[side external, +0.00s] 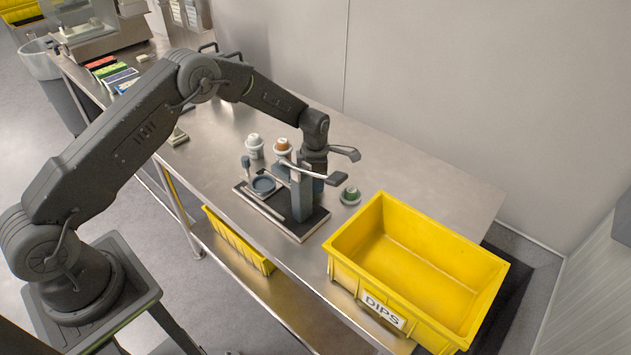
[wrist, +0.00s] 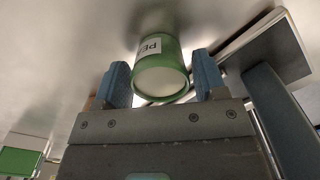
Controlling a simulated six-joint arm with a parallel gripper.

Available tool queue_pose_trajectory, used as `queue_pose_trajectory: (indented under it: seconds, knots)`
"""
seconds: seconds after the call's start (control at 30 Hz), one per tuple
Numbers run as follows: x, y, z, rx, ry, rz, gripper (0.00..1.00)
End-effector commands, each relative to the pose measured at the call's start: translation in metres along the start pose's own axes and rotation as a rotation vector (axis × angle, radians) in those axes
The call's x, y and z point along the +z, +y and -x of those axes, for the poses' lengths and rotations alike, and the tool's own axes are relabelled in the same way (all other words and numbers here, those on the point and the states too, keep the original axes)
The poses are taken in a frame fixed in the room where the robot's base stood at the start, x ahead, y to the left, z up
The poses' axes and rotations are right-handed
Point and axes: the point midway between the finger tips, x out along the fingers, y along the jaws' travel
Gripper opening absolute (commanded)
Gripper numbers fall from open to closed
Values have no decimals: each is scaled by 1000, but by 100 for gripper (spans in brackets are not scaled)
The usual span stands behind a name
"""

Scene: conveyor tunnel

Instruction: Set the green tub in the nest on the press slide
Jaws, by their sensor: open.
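The green tub (side external: 350,195) stands on the bench between the press and the yellow crate. In the wrist view the green tub (wrist: 160,62) shows a pale round end, a green rim and a white label with part of a word. My gripper (wrist: 163,80) is open, with one blue finger on each side of the tub's near end; contact cannot be told. In the side view my gripper (side external: 316,162) is partly hidden behind the press (side external: 301,192). The round nest (side external: 263,185) on the press slide looks empty.
A white-topped tub (side external: 254,146) and an orange-topped tub (side external: 283,148) stand behind the press. A large yellow crate marked DIPS (side external: 420,265) sits at the right. The press lever (side external: 337,179) juts out near my gripper. The bench (side external: 440,190) is clear behind the crate.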

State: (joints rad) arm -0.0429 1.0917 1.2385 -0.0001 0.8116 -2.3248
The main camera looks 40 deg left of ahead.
Motion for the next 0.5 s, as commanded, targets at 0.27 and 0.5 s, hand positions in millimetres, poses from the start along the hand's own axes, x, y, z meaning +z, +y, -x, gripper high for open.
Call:
queue_pose_trajectory:
  seconds: [0.27, 0.5]
  knots:
    - [0, 0, -6, 1, -1, 0, 65]
    - [0, 0, -5, 0, 0, 0, 45]
